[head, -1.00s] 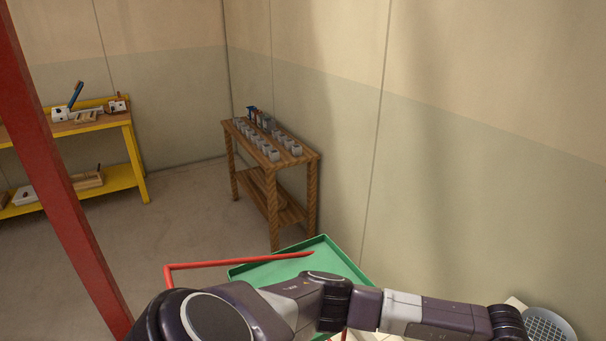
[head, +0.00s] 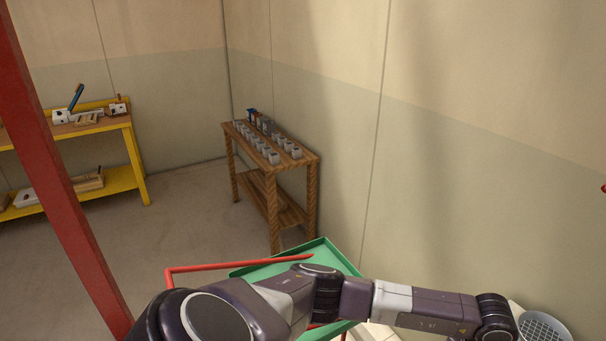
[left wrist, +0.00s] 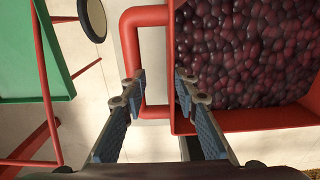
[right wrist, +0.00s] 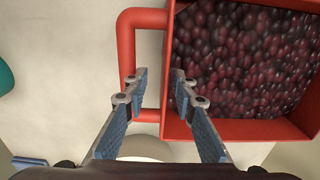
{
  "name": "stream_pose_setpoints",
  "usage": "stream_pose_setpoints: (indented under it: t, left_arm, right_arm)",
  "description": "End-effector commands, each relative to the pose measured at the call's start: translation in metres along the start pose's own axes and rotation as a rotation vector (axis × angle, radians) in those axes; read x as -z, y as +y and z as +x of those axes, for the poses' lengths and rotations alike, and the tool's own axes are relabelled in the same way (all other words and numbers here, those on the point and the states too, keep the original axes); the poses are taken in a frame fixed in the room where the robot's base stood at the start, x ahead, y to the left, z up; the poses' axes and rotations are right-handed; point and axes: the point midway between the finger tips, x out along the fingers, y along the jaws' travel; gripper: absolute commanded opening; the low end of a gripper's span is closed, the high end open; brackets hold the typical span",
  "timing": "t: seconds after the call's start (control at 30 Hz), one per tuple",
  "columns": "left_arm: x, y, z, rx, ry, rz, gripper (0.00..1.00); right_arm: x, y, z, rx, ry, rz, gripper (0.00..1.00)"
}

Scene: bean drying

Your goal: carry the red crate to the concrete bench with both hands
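The red crate (left wrist: 247,121) is full of dark red cherries (left wrist: 250,50) and has a red loop handle (left wrist: 133,60) on its side. In the left wrist view my left gripper (left wrist: 158,76) is open over this handle, one finger by the outer bar and the other over the crate's rim. The right wrist view shows the crate (right wrist: 240,130) with a similar handle (right wrist: 127,60). My right gripper (right wrist: 160,78) is open there in the same way. Neither gripper visibly pinches a handle. The head view shows neither gripper, and I cannot pick out a concrete bench.
A green tray (head: 335,257) on a red frame stands close ahead, partly behind my arm. A wooden table (head: 272,170) with several grey cups stands by the wall. A yellow workbench (head: 120,140) is at left, behind a red post (head: 60,185). Floor between is clear.

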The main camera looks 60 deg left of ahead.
Motion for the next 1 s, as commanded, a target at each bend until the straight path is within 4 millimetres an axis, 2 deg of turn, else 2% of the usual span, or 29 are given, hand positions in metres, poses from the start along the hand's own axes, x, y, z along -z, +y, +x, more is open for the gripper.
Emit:
stream_pose_setpoints:
  t: [1.0]
  left_arm:
    - [0.0, 0.001, -0.019, -0.001, -0.001, -0.001, 0.25]
  right_arm:
    - [0.0, 0.0, -0.052, 0.0, 0.001, 0.0, 0.25]
